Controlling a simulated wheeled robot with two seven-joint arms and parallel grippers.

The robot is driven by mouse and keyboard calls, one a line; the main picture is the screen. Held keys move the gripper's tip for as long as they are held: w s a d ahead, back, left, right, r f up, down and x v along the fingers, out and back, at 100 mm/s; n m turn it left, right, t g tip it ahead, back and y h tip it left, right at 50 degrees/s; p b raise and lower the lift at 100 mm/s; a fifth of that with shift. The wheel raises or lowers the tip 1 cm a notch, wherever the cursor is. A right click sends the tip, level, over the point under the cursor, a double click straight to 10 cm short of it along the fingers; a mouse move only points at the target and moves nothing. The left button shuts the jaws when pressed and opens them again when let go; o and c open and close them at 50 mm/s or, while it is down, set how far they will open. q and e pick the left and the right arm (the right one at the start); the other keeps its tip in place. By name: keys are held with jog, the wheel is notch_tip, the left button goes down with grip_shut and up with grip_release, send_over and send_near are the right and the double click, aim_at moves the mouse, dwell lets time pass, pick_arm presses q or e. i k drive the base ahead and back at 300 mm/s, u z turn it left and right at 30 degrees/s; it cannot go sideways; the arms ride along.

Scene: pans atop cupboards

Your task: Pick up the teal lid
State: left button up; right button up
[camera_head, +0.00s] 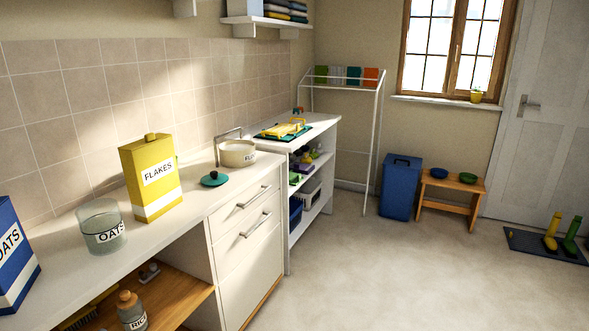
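The teal lid (214,179) is a small round disc with a dark knob on top. It lies flat on the white countertop (192,199), between the yellow FLAKES box and a cream pot. Nothing covers it. Neither of my grippers shows in the head view.
The yellow FLAKES box (152,178) stands left of the lid, and the cream pot (238,153) behind it. A glass OATS jar (101,227) and a blue OATS box (14,257) stand nearer on the left. Drawers (245,230) are below.

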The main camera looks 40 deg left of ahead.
aim_at(215, 179)
jog(key=u, duration=0.1)
jog(key=i, duration=2.35)
jog(key=u, duration=1.05)
jog(key=i, duration=1.45)
jog(key=u, duration=2.1)
jog(key=i, duration=0.7)
jog(key=u, duration=0.4)
